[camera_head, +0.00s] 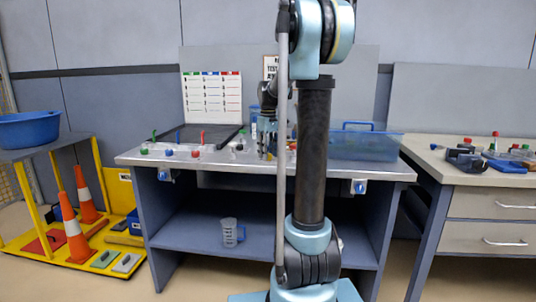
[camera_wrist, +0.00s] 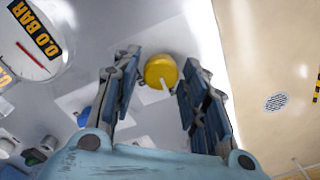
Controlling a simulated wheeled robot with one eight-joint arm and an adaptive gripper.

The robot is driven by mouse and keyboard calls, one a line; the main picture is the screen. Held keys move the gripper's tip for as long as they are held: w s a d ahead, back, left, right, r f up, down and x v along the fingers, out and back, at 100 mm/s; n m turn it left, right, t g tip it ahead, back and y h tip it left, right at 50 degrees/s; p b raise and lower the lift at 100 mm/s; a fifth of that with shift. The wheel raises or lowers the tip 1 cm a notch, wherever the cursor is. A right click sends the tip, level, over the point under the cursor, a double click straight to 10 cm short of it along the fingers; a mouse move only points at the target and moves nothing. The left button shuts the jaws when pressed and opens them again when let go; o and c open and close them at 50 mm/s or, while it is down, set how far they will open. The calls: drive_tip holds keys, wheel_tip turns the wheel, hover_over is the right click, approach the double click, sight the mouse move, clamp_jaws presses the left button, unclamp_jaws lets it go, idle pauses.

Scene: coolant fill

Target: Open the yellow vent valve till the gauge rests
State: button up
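The yellow vent valve (camera_wrist: 161,71) shows in the wrist view as a round yellow knob with a pale pointer mark at its lower edge. My gripper (camera_wrist: 160,78) is open, with one finger on each side of the knob and gaps visible at both sides. I cannot tell how deep the knob sits between the tips. The gauge (camera_wrist: 30,48) is partly in view at the upper left, with a red needle and a "0.0 BAR" label.
The bench (camera_head: 230,165) carries a black tray (camera_head: 190,136), small red, blue and green parts, and a clear blue bin (camera_head: 362,145) at right. A blue knob (camera_wrist: 83,117) is near my left finger. A side table (camera_head: 440,170) stands at right, a yellow cart with cones at left.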

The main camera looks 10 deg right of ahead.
idle(0.3)
wheel_tip(320, 180, up, 12)
idle(0.6)
drive_tip(key=s+f+m+t, duration=0.1)
drive_tip(key=s+f+m, duration=0.2)
drive_tip(key=s+f, duration=1.1)
drive_tip(key=s+f+m+t, duration=0.1)
drive_tip(key=s+f+m, duration=0.2)
drive_tip(key=s+f, duration=1)
drive_tip(key=s, duration=0.7)
drive_tip(key=shift+s+f+m, duration=0.4)
